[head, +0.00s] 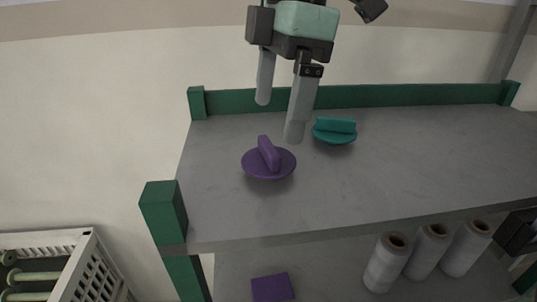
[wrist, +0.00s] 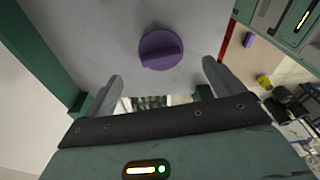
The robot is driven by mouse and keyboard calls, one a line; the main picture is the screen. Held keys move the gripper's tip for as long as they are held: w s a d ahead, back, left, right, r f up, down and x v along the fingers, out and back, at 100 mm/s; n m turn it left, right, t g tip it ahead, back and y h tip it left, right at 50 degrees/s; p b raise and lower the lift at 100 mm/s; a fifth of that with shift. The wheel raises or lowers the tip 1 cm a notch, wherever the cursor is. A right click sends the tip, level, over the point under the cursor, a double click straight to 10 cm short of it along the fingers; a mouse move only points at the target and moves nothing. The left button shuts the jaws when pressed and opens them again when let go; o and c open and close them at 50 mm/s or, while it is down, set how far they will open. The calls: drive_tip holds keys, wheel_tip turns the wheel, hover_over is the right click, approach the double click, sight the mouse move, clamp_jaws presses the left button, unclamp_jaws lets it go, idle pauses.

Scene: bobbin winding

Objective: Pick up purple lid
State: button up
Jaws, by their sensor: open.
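The purple lid (head: 268,163) lies flat on the grey shelf top (head: 400,180) near its left end, its ridge-like handle pointing up. It also shows in the wrist view (wrist: 161,50), ahead of my fingers and roughly between their lines. My gripper (head: 278,118) is open and empty, with its two grey fingers apart. In the head view the fingertips appear above and behind the lid, apart from it. In the wrist view my gripper (wrist: 160,80) has a finger on each side, and neither touches the lid.
A teal lid (head: 335,131) lies right of the purple lid, close to my right finger in the head view. Green rails (head: 400,96) and a green corner post (head: 163,212) edge the shelf. White spools (head: 387,262) and a purple block (head: 272,288) are below. A white crate (head: 95,270) stands at left.

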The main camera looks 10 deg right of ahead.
sight(269, 145)
drive_tip(key=shift+s+a+f+p, duration=0.1)
drive_tip(key=shift+a+f+p, duration=0.1)
drive_tip(key=shift+f, duration=0.9)
drive_tip(key=shift+a+f+p, duration=0.2)
drive_tip(key=shift+f, duration=0.85)
drive_tip(key=shift+s+a+f+p, duration=0.1)
drive_tip(key=shift+a+f+p, duration=0.1)
drive_tip(key=shift+f, duration=0.9)
drive_tip(key=c, duration=1)
